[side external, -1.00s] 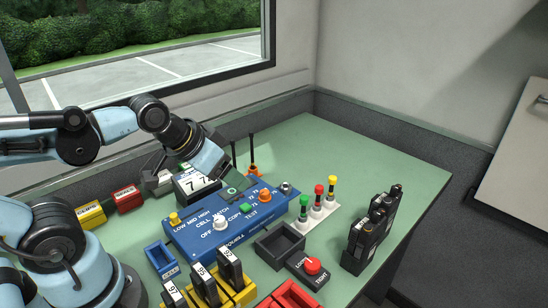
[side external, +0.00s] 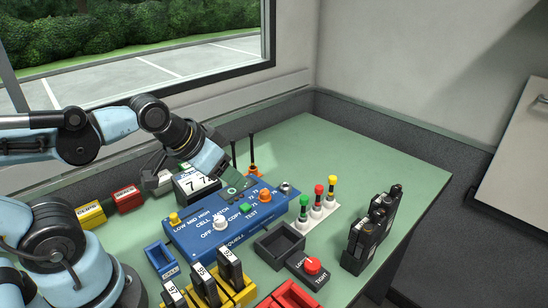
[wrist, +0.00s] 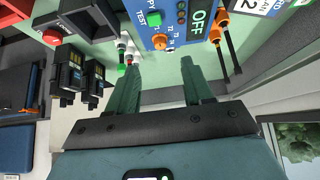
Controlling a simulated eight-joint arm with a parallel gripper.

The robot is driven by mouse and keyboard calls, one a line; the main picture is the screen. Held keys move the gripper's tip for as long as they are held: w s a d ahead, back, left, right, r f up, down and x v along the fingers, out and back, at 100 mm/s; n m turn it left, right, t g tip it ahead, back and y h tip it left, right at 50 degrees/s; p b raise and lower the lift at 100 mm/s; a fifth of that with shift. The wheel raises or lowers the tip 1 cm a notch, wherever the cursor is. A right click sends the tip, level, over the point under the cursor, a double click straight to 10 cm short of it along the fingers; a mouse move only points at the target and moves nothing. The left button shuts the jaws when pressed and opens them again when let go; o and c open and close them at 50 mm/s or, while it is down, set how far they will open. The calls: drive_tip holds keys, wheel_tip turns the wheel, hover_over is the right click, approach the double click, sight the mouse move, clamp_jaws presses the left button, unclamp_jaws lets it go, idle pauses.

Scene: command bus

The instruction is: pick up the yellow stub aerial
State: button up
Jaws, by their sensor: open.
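The yellow stub aerial (side external: 331,186) stands upright at the back right end of a white rack (side external: 318,216) in the side view. A red-topped aerial (side external: 319,191) and a green-topped one (side external: 304,201) stand in the same rack. My gripper (side external: 240,187) is above the blue panel, left of the rack and apart from the aerials. In the wrist view, my gripper's (wrist: 158,66) green fingers are spread with nothing between them. The green-topped aerial (wrist: 121,70) shows beside the left finger; I cannot make out the yellow one there.
The blue panel (side external: 190,245) with knobs lies under my gripper. Two thin black aerials with orange bases (side external: 253,165) stand behind it. Black radios (side external: 380,215) stand right of the rack. A dark open tray (side external: 279,245) lies in front. The green table is clear behind the rack.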

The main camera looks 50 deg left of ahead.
drive_tip(key=w+d+r+m+g, duration=0.2)
drive_tip(key=w+r, duration=0.3)
drive_tip(key=w, duration=0.1)
drive_tip(key=m+g, duration=0.5)
drive_tip(key=m, duration=0.2)
approach(333, 177)
drive_tip(key=shift+s+d+f, duration=0.1)
drive_tip(key=shift+s+d, duration=0.15)
drive_tip(key=shift+d, duration=0.05)
drive_tip(key=shift+f, duration=0.4)
wheel_tip(333, 177, down, 6)
drive_tip(key=shift+r, duration=0.1)
drive_tip(key=shift+w+a+f, duration=0.1)
drive_tip(key=shift+a+f, duration=0.05)
drive_tip(key=shift+f, duration=1.2)
drive_tip(key=shift+w+a+f, duration=0.1)
drive_tip(key=shift+f, duration=1.2)
clamp_jaws()
